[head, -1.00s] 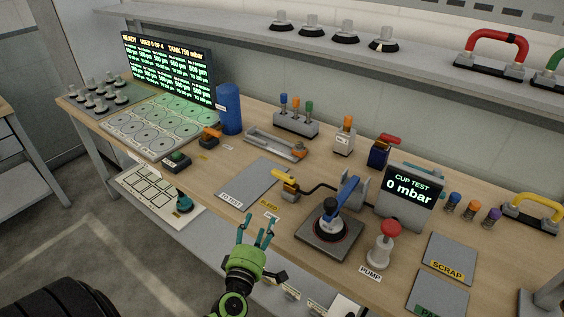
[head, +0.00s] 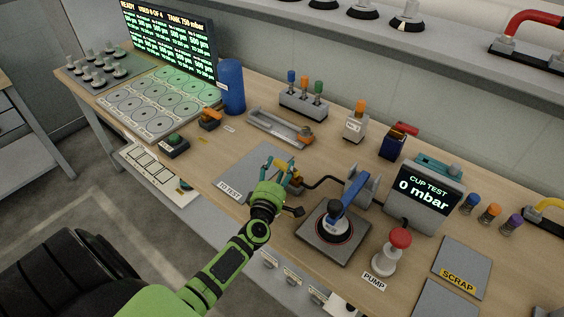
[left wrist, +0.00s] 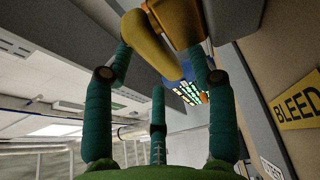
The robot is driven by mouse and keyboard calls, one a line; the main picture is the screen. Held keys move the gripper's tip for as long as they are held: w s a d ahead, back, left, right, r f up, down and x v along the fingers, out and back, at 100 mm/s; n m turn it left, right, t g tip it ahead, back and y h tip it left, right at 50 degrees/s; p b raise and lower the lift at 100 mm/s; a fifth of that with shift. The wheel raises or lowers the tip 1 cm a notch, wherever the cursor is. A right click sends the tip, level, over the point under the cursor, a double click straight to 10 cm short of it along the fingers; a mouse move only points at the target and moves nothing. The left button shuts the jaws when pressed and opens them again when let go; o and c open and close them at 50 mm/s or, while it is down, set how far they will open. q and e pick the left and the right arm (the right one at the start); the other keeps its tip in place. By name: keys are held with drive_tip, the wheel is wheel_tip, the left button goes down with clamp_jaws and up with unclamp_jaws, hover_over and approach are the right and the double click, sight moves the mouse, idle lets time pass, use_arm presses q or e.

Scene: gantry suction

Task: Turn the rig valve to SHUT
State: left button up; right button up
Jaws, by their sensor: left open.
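The rig valve's yellow handle (head: 286,167) is on the bench beside the black hose, partly hidden by my left gripper (head: 279,172). In the left wrist view the yellow handle (left wrist: 153,45) is close ahead, with an orange-brown valve part (left wrist: 181,22) beside it. My left gripper (left wrist: 160,75) is open, its teal fingers on either side of the handle; I cannot tell whether they touch it. A yellow BLEED label (left wrist: 298,103) is at the right of that view. My right gripper is not in view.
The suction cup rig (head: 334,228) with its blue lever is right of the hand. The red-topped pump (head: 390,250) and the cup test display (head: 421,195), reading 0 mbar, are further right. A grey plate (head: 247,166) lies left of the valve.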

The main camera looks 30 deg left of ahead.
use_arm(q)
drive_tip(key=shift+x, duration=1.25)
clamp_jaws()
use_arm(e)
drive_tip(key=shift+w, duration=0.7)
use_arm(q)
drive_tip(key=shift+a, duration=0.15)
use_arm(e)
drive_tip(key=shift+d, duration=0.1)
